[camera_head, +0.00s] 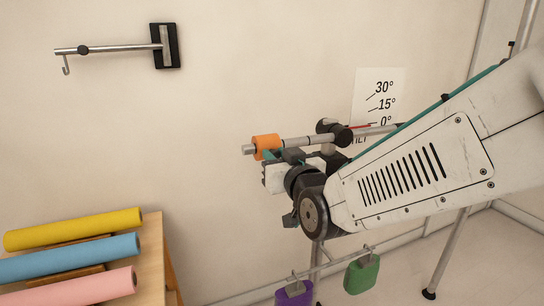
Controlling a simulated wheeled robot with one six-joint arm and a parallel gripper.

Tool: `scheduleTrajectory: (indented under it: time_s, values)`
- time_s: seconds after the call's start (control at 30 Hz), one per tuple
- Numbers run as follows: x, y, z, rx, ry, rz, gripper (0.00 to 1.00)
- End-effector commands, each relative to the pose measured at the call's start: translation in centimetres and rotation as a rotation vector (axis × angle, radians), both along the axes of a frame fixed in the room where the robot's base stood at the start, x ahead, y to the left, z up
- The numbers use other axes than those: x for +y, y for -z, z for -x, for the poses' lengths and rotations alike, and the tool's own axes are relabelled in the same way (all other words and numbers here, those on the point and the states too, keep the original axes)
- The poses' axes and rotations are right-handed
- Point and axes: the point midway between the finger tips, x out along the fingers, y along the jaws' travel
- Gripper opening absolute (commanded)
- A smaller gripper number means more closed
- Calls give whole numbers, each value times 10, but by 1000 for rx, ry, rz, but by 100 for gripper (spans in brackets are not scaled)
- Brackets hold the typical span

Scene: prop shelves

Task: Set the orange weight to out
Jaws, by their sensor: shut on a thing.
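The orange weight (265,146) is a short cylinder around a grey metal rod, close to the rod's left end (249,149). My gripper (268,158) reaches it from below and the right and is shut on it. The fingers are mostly hidden behind the weight and my wrist. The rod (295,142) runs right to a black pivot (330,130), with more rod beyond it. A white scale card (381,92) on the wall reads 30°, 15° and 0°, with a red pointer near 0°. Its lower part is hidden by my arm.
A hooked rod (110,48) sticks out from a black wall bracket at upper left. Yellow (75,229), blue (70,258) and pink (75,287) rolls lie on a wooden table. Purple (294,293) and green (362,274) weights hang below my arm. The wall left of the rod is clear.

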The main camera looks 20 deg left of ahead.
Motion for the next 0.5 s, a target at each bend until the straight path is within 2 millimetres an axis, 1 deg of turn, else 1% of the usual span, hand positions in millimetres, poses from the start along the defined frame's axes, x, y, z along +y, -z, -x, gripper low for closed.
scheduleTrajectory:
  time_s: [0.03,0.23,0.27,0.3,0.33,0.5]
  values:
    - [2,1,3,-1,-7,3,0]
    - [3,1,4,-1,-10,4,0]
    - [3,1,4,-1,-11,4,28]
    - [3,1,4,-1,-10,4,40]
    - [3,1,3,0,-9,4,44]
    - [-1,1,1,-1,-3,3,44]
